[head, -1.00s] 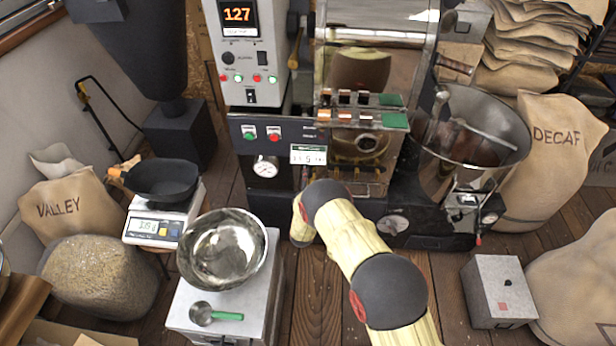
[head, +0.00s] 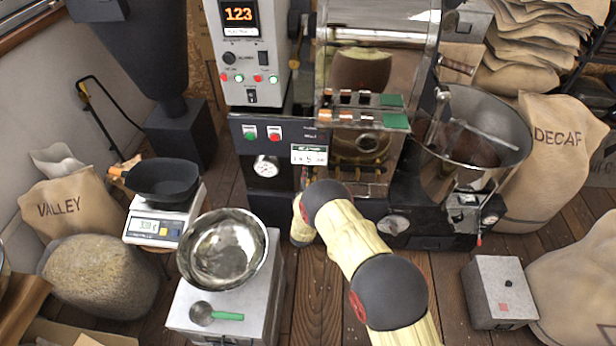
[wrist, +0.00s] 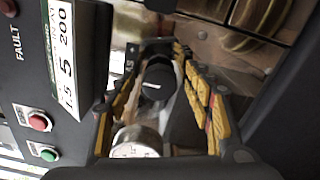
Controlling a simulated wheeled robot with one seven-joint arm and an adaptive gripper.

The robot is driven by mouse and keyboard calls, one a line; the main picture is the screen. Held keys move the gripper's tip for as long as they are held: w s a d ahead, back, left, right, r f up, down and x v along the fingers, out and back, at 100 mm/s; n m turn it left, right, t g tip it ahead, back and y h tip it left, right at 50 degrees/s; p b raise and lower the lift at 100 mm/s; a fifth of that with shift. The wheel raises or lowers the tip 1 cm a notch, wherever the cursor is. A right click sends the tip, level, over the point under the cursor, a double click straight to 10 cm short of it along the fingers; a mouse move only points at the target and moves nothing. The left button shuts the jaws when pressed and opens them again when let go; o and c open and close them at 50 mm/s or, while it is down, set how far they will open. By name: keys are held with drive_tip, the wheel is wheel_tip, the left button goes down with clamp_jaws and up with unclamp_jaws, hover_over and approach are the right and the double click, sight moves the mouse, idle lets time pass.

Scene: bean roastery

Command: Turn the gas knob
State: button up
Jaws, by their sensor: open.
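In the wrist view a dark round knob (wrist: 158,84) with a white pointer line shows between the two fingers of my gripper (wrist: 158,58). The fingers have yellow ribbed pads and stand apart, one on each side of the knob. I see space beside the knob and cannot tell whether either pad touches it. In the head view my arm reaches down to the front of the roaster (head: 280,130), and its links hide the gripper and the knob.
A pressure gauge (wrist: 136,141) sits close to the knob. Red (wrist: 40,122) and green (wrist: 48,155) buttons are on the panel beside it. The cooling bin (head: 490,120) stands right of my arm. A steel bowl (head: 222,250) and a scale (head: 160,225) are to the left.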

drive_tip(key=shift+s, duration=0.15)
drive_tip(key=s, duration=1.1)
drive_tip(key=shift+s+a, duration=0.2)
drive_tip(key=shift+s, duration=0.15)
